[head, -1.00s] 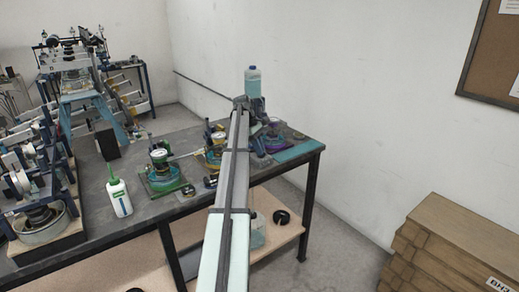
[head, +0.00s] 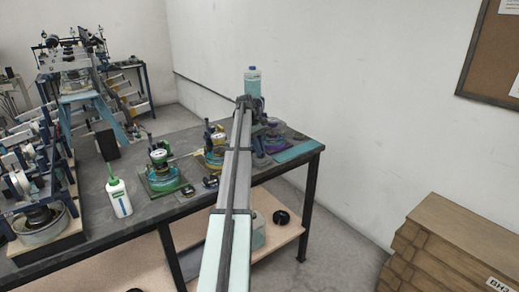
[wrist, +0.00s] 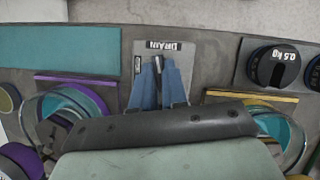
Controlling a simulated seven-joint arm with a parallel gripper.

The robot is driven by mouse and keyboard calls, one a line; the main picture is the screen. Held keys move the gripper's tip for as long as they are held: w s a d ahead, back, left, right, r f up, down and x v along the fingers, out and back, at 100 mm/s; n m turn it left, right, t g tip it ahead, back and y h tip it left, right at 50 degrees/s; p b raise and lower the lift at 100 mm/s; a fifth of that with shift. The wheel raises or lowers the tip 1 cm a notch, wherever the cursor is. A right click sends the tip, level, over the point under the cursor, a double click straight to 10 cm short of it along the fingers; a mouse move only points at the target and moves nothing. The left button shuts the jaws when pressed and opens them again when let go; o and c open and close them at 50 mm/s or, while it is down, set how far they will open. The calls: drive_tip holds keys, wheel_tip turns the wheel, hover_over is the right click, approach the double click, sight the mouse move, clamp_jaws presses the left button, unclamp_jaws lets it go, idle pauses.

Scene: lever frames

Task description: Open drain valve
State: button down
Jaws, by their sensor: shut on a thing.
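The drain valve sits on a grey plate (wrist: 177,50) marked DRAIN in the wrist view. Its small dark lever (wrist: 159,66) stands between the two blue fingers of my gripper (wrist: 160,78). My gripper is shut on the lever. The fingers and the dark bar of my wrist hide the lever's base and the lower part of the plate. In the head view my arm reaches to the far right end of the bench and covers the valve.
A dark block marked 0.5 kg (wrist: 275,67) lies right of the plate. Round glass vessels with teal contents stand at both sides, the right one (wrist: 283,135) near my wrist. A teal mat (wrist: 60,48) lies left. A blue-capped bottle (head: 252,82) stands behind my arm's end.

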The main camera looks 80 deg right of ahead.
drive_tip(key=c, duration=1.2)
unclamp_jaws()
drive_tip(key=shift+o, duration=0.2)
drive_tip(key=shift+r, duration=0.1)
drive_tip(key=shift+w+d+r, duration=0.1)
drive_tip(key=shift+d+r, duration=0.05)
drive_tip(key=shift+r, duration=0.1)
drive_tip(key=shift+v, duration=1.2)
drive_tip(key=w+d, duration=0.2)
drive_tip(key=w, duration=0.1)
drive_tip(key=w+d, duration=0.2)
drive_tip(key=w, duration=0.2)
drive_tip(key=w+d, duration=0.2)
drive_tip(key=w, duration=0.1)
drive_tip(key=shift+w+f, duration=0.15)
